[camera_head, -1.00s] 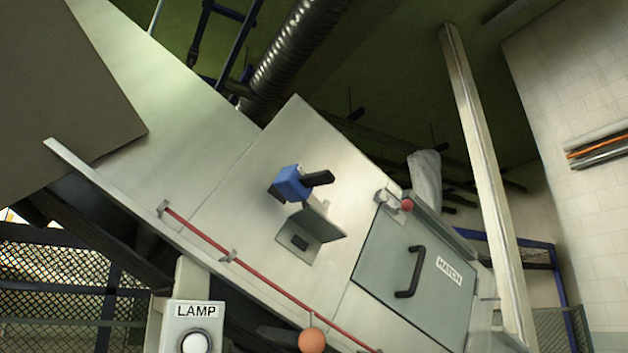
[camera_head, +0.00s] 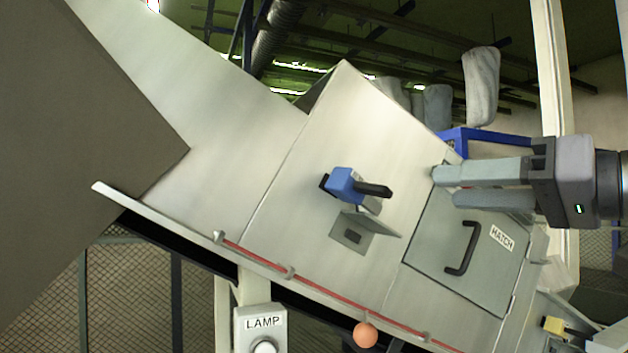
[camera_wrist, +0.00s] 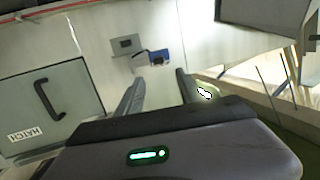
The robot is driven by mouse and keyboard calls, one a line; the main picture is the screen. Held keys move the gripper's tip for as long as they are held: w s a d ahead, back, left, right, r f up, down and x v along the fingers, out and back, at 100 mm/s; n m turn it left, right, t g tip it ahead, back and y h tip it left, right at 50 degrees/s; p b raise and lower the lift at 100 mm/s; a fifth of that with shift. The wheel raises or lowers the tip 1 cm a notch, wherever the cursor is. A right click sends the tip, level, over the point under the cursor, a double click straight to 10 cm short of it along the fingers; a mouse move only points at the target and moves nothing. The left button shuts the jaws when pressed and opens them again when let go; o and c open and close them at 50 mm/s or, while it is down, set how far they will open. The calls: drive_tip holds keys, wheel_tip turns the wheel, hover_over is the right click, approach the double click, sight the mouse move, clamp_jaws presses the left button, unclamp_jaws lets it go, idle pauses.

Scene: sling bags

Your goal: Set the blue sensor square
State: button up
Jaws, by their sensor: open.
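The blue sensor (camera_head: 344,186) is a small block with a black barrel, mounted on the sloped pale panel. In the head view its barrel points right and is not parallel to the panel's red rail. A grey bracket (camera_head: 382,224) with a dark slot sits just below it. The sensor also shows in the wrist view (camera_wrist: 158,57), beyond the fingertips. My gripper (camera_head: 446,186) is open and empty, to the right of the sensor and apart from it. Its fingers (camera_wrist: 160,76) point toward the panel in the wrist view.
A hatch (camera_head: 465,250) with a black handle (camera_head: 466,248) lies right of the sensor, below my gripper. A red rail (camera_head: 330,292) runs along the panel's lower edge, near an orange ball (camera_head: 366,335) and a lamp box (camera_head: 262,330). The panel left of the sensor is bare.

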sight(390, 190)
drive_tip(key=p+x, duration=0.4)
drive_tip(key=x, duration=1)
drive_tip(key=shift+w+a+f, duration=0.1)
drive_tip(key=shift+w, duration=0.2)
drive_tip(key=shift+s, duration=0.15)
clamp_jaws()
idle(0.3)
